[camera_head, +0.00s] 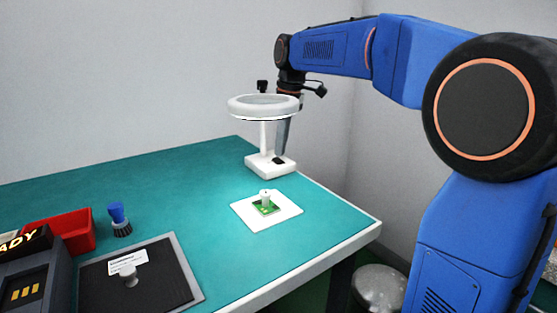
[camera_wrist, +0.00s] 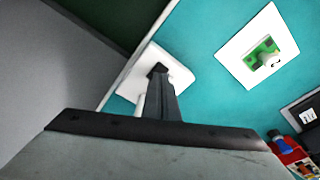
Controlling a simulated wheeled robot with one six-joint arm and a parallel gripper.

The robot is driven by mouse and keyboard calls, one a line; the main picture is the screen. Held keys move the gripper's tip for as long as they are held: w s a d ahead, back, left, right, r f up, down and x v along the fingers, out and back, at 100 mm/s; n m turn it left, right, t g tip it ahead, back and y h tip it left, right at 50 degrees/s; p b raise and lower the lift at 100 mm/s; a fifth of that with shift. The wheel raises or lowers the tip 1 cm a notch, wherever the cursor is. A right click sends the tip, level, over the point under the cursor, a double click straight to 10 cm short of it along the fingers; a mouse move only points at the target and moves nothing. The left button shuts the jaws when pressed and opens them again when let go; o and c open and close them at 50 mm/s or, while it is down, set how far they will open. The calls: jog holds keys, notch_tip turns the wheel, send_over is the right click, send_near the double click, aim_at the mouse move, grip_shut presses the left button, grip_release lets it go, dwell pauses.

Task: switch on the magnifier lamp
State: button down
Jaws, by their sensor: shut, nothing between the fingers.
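The magnifier lamp (camera_head: 263,106) stands at the far right corner of the green table. It has a white ring head, a thin post and a square white base (camera_head: 258,167). The ring's lower rim is bright white, and the table in front looks lit. My gripper (camera_head: 280,158) is shut and empty, pointing down behind the ring with its tips at the base. In the wrist view the fingertips (camera_wrist: 158,70) lie over the white base (camera_wrist: 182,76), at a small dark spot. They hide any switch there, and I cannot tell whether they touch it.
A white mat (camera_head: 240,207) with a green circuit board (camera_head: 266,207) lies in front of the lamp. A red bin (camera_head: 70,225), a blue-topped brush (camera_head: 118,218), a dark plate (camera_head: 165,285) and a READY display unit (camera_head: 25,270) are at left. A wall stands behind.

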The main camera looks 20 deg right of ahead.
aim_at(281, 162)
jog(key=shift+r, duration=2.75)
jog(key=shift+s, duration=0.1)
